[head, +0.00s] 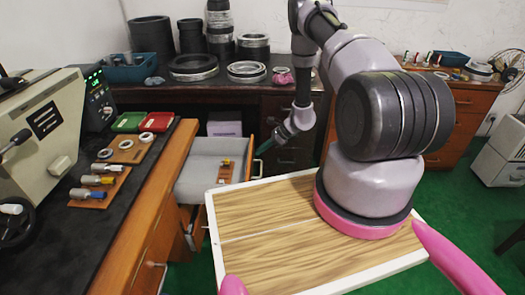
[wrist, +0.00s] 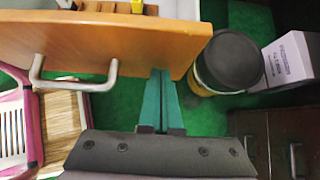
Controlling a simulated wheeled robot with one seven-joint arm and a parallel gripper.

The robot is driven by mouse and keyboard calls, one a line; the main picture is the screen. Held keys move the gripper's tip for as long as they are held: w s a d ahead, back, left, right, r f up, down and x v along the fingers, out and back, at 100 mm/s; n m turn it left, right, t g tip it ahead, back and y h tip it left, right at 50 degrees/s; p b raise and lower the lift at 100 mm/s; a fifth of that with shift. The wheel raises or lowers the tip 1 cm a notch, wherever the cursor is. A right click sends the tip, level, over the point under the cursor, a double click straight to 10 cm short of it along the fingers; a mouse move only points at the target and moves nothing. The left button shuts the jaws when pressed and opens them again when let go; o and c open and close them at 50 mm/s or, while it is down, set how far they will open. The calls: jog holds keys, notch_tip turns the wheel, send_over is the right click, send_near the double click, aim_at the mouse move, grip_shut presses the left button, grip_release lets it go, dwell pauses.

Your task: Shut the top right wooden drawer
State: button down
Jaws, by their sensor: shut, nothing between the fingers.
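The wooden drawer (head: 190,178) stands pulled out from the left desk, with a grey inside and a wooden front (head: 248,160). In the wrist view its front (wrist: 100,38) fills the upper left, with a metal handle (wrist: 72,76). My gripper (head: 262,149) is just outside this front; in the wrist view its teal fingers (wrist: 160,74) are together and empty. The tips are at the front's face, right of the handle; whether they touch it I cannot tell. A small wooden holder with a yellow part (head: 226,168) lies inside the drawer.
Another drawer (head: 198,236) below also sticks out a little. The left desk (head: 60,228) carries tools and trays. A dark bin (wrist: 228,62) and a white box (wrist: 287,62) stand on the green floor beyond the drawer front. A dark cabinet (wrist: 286,128) is at lower right.

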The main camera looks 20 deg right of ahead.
jog(key=shift+a, duration=0.1)
send_over(198, 160)
jog(key=shift+d, duration=0.3)
jog(key=shift+a+r, duration=0.1)
jog(key=shift+a, duration=0.15)
